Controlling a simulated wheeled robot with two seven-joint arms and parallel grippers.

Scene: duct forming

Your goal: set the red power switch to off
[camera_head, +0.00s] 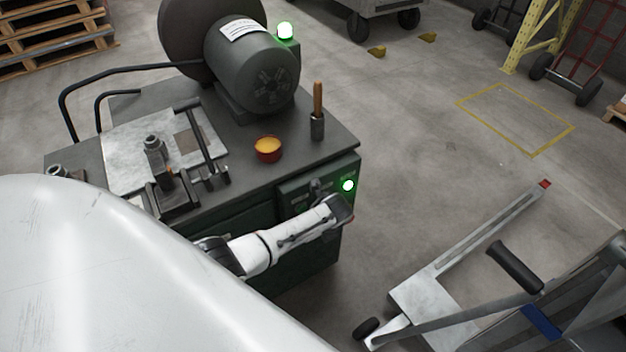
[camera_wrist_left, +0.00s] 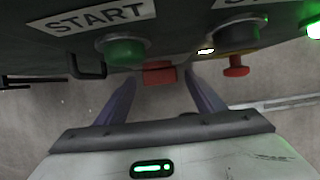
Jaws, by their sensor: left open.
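A red block (camera_wrist_left: 159,74), which looks like the power switch, sticks out at the edge of the control panel in the left wrist view. My left gripper (camera_wrist_left: 160,92) is open, with its two purple-grey fingers on either side of and just short of the block; I cannot tell whether they touch it. In the head view my left gripper (camera_head: 342,210) is at the front of the green machine cabinet (camera_head: 330,247), and the switch is mostly hidden there. Whether the switch is on or off is unclear. My right gripper is not in view.
A green button (camera_wrist_left: 124,50) sits below a START label (camera_wrist_left: 92,18); a red knob (camera_wrist_left: 236,68) is right of the block. A green lamp (camera_head: 348,185) glows on the panel. An orange-filled bowl (camera_head: 267,149) and a wooden-handled tool (camera_head: 317,112) stand on the machine top.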

